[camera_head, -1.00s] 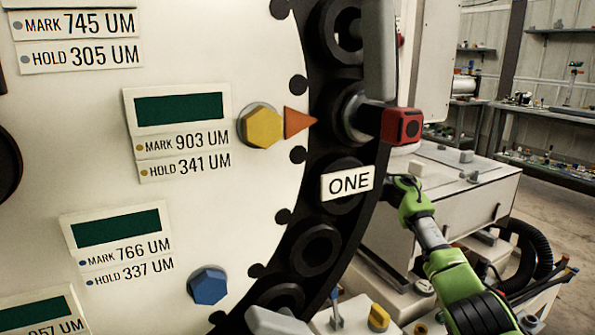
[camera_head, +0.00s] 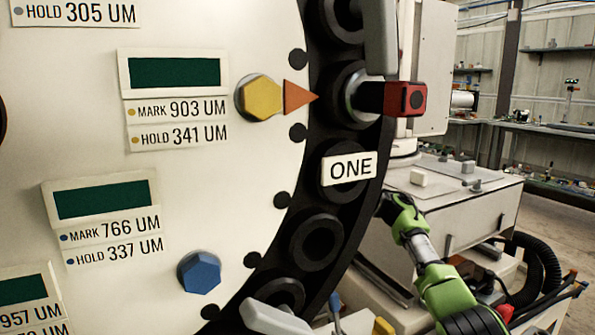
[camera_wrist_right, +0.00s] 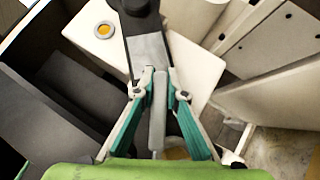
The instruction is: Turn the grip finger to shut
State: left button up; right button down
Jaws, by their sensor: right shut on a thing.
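In the right wrist view, a grey flat bar, apparently the grip finger (camera_wrist_right: 150,52), runs down from a dark round hub (camera_wrist_right: 140,8). My right gripper (camera_wrist_right: 158,95) has its two teal-sided fingers on either side of the bar's narrow lower part and is shut on it. In the head view, my green right arm comes in from the lower right, and its fingertips are hidden behind the rim of the big wheel. My left gripper is in neither view.
A large white wheel face (camera_head: 250,180) with a black rim fills the left. It bears a yellow bolt (camera_head: 258,98), a blue bolt (camera_head: 199,272) and a "ONE" plate (camera_head: 349,169). A red-ended block (camera_head: 406,99) sticks out from the rim. A white cabinet (camera_head: 460,205) stands behind my arm.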

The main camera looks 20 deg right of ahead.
jog(key=c, duration=2)
grip_release()
jog(key=shift+c, duration=0.2)
jog(key=v, duration=1.2)
jog(key=shift+f, duration=0.1)
